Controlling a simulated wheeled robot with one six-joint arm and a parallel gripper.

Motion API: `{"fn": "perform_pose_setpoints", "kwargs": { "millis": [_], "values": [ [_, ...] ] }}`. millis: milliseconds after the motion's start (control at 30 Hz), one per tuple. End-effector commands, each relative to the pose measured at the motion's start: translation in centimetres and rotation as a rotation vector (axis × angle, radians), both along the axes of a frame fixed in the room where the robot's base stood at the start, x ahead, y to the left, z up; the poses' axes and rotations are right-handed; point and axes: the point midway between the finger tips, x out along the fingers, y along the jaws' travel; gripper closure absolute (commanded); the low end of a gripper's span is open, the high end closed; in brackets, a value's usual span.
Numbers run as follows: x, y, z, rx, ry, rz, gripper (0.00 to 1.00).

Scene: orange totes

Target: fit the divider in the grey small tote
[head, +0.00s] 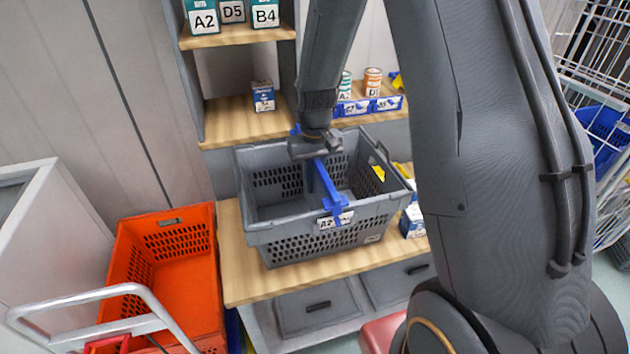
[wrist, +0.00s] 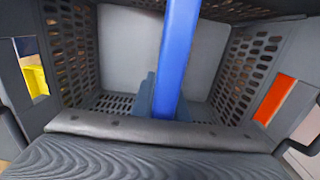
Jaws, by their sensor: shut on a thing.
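The grey small tote (head: 268,232) stands on the wooden bench with its mesh walls and open top showing. The blue divider (head: 329,186) spans the tote from the back rim to the front rim, near the middle of its width. Its front end is at the front rim, just above the white label; I cannot tell whether it is fully seated. My gripper (head: 314,158) is over the tote, shut on the divider's upper edge. In the wrist view the divider (wrist: 180,50) runs away from the gripper, with the tote's perforated wall (wrist: 76,45) to the left.
An orange tote (head: 175,285) stands at the lower left, beside a white cart with a metal handle (head: 120,290). Shelves with boxes (head: 263,97) and cans (head: 373,82) rise behind. Small boxes (head: 411,220) crowd the bench right of the tote. Bare bench shows in front.

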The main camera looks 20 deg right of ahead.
Motion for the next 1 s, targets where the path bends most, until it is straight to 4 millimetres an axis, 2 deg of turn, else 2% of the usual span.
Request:
{"fn": "perform_pose_setpoints", "kwargs": {
  "millis": [233,267,367,733,1000],
  "values": [
    [0.0,0.0,-0.5,0.000,0.000,0.000,1.00],
    [0.0,0.0,-0.5,0.000,0.000,0.000,0.85],
    [0.0,0.0,-0.5,0.000,0.000,0.000,0.68],
    [0.0,0.0,0.0,0.000,0.000,0.000,0.68],
    [0.2,0.0,3.3,0.000,-0.005,0.000,0.68]
  ]
}}
